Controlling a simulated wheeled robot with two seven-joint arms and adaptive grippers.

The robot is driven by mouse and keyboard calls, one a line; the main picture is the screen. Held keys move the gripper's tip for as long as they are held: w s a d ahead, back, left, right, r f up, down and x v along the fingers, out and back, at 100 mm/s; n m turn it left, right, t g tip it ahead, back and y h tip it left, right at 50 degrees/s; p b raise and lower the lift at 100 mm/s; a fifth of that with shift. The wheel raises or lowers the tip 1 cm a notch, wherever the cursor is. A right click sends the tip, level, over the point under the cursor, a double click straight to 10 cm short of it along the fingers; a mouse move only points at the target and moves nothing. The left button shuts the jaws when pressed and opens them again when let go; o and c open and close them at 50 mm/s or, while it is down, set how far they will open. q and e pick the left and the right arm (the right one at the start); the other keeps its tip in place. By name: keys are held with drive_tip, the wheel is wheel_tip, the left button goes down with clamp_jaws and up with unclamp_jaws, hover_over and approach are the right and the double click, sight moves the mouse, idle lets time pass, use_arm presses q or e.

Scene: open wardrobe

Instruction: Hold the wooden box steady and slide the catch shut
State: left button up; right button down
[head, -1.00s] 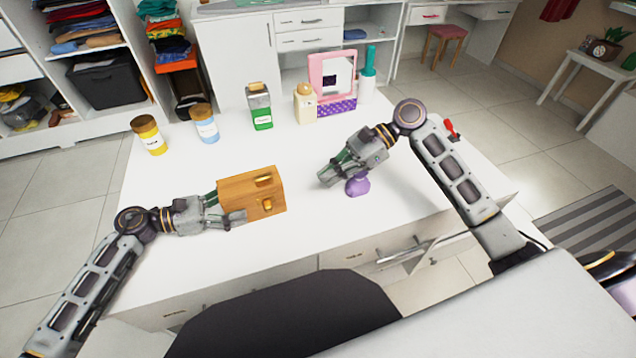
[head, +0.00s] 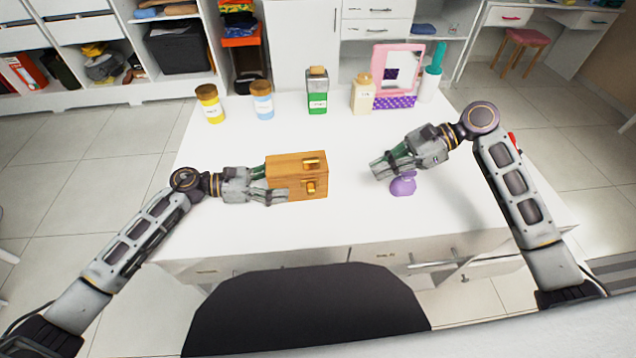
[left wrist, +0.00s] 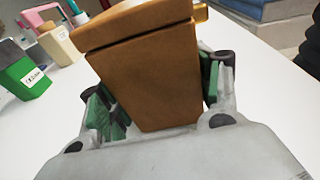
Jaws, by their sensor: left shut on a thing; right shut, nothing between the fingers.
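The wooden box (head: 290,162) stands on the white table, left of centre in the head view, with brass catch parts (head: 311,164) on its right-hand face, one above the other. My left gripper (head: 268,182) is shut on the box from the left. In the left wrist view the box (left wrist: 155,75) sits between the green-padded fingers, and its catch side is mostly hidden there. My right gripper (head: 382,170) is shut and empty, right of the box and apart from it, just above and behind a purple object. I cannot tell whether the catch is fully across.
The purple object (head: 403,185) stands close beside my right gripper. Along the back are a yellow jar (head: 210,105), a blue jar (head: 263,102), a green bottle (head: 317,95), a beige bottle (head: 362,95) and a pink-framed mirror (head: 398,70). The table between box and right gripper is clear.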

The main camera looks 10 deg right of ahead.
use_arm(q)
drive_tip(key=o, duration=1)
drive_tip(key=shift+o, duration=1.2)
drive_tip(key=shift+a, duration=0.1)
drive_tip(key=shift+s+a+r+b, duration=0.1)
drive_tip(key=shift+a+r+b, duration=0.25)
drive_tip(key=shift+a, duration=0.95)
drive_tip(key=shift+s+a+r+b, duration=0.1)
drive_tip(key=shift+a+r+b, duration=0.25)
drive_tip(key=shift+a, duration=0.9)
drive_tip(key=shift+s+a+r+b, duration=0.1)
drive_tip(key=shift+a+r+b, duration=0.25)
drive_tip(key=shift+a, duration=0.95)
drive_tip(key=shift+r, duration=0.1)
wheel_tip(320, 180, up, 9)
drive_tip(key=p, duration=0.9)
